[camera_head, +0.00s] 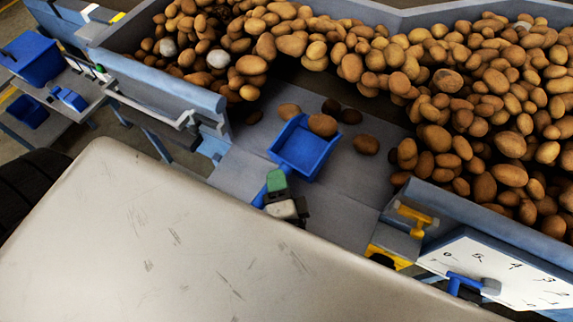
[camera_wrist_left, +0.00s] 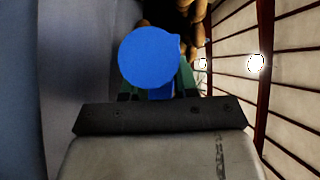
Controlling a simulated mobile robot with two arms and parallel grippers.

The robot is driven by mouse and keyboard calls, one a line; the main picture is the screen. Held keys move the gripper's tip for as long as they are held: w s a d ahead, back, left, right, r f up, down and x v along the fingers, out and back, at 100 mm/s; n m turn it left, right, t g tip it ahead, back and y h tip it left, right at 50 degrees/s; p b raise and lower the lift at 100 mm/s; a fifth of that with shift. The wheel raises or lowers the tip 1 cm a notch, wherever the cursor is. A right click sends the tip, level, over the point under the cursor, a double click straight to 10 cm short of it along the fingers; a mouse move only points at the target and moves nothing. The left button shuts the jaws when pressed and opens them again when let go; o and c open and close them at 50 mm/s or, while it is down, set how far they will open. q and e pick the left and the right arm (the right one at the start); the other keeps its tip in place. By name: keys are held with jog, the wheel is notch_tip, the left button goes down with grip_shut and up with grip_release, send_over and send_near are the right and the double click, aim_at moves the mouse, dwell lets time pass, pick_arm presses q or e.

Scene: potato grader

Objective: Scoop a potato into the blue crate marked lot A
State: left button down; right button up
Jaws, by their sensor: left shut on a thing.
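A blue scoop (camera_head: 300,150) lies low on the grey grader deck, its open end toward the potato heap. My left gripper (camera_head: 277,186) is shut on the scoop's handle; the handle's round blue end (camera_wrist_left: 148,57) fills the space between the green fingers in the left wrist view. A brown potato (camera_head: 322,125) is at the scoop's far right rim; whether it is inside or just beyond the rim I cannot tell. A blue crate (camera_head: 32,58) stands at the far left, but no lot A marking is readable. My right gripper is not in view.
A large potato heap (camera_head: 480,110) fills the back and right. Loose potatoes (camera_head: 365,144) lie near the scoop. Smaller blue containers (camera_head: 68,98) are at left. A yellow-handled part (camera_head: 415,215) and a dial panel (camera_head: 500,270) are at right.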

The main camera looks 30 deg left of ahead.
pick_arm(q)
jog(key=s+a+r+p, duration=0.1)
jog(key=s, duration=0.6)
jog(key=s+a+r+p, duration=0.1)
jog(key=s+r, duration=0.1)
jog(key=s, duration=0.5)
jog(key=shift+a+p, duration=0.3)
jog(key=shift+r, duration=0.1)
jog(key=s+a+p, duration=0.3)
jog(key=s+a, duration=0.2)
jog(key=a, duration=0.7)
jog(key=s+a+p, duration=0.3)
jog(key=s+a, duration=0.3)
jog(key=a, duration=0.7)
jog(key=s+a+p, duration=0.3)
jog(key=s+a, duration=0.2)
jog(key=a, duration=0.8)
jog(key=shift+s, duration=0.4)
jog(key=shift+a, duration=0.1)
